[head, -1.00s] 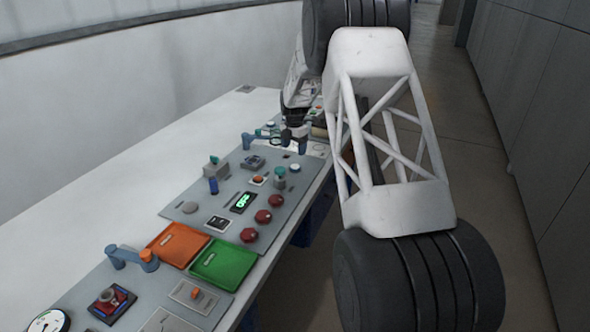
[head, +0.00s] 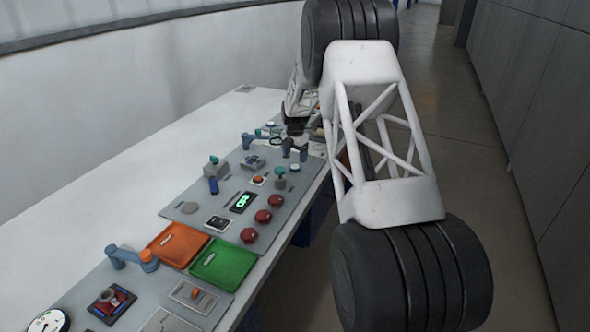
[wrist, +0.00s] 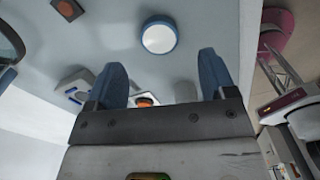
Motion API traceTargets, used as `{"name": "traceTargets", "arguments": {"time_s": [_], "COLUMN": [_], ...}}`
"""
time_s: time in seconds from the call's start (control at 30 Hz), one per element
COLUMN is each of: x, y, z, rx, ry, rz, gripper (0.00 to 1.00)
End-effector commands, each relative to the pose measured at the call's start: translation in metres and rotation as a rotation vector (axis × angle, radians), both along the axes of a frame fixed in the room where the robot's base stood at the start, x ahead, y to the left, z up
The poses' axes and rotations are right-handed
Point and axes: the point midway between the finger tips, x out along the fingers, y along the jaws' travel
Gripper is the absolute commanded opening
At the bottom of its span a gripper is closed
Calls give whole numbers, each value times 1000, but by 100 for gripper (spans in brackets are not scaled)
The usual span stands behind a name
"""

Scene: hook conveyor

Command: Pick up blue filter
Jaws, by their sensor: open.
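A round piece with a blue rim and a white face (wrist: 160,36) sits on the grey panel, at the top middle of the wrist view. It looks like the blue filter. My gripper (wrist: 160,62) is open and empty, its two blue-grey fingers apart, and the round piece shows beyond the gap between the fingertips without touching them. In the head view my gripper (head: 295,150) is small, low over the far part of the panel. I cannot pick out the round piece for sure there.
The panel (head: 185,203) carries several red knobs (head: 263,216), a green display (head: 243,202) and a blue upright piece (head: 213,186). Closer are an orange tray (head: 178,244) and a green tray (head: 222,263). In the wrist view an orange button (wrist: 145,100) lies between the fingers.

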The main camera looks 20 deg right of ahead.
Motion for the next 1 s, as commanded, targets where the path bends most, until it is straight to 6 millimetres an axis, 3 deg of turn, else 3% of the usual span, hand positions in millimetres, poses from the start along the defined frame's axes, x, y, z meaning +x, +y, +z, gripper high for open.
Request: {"name": "traceTargets", "arguments": {"time_s": [0.37,0.8,1.0], "x": [0,1,1], "y": [0,0,0], "z": [-2,-44,-52], "rx": [0,0,0], "ry": [0,0,0], "rz": [0,0,0], "gripper": [77,77,77]}}
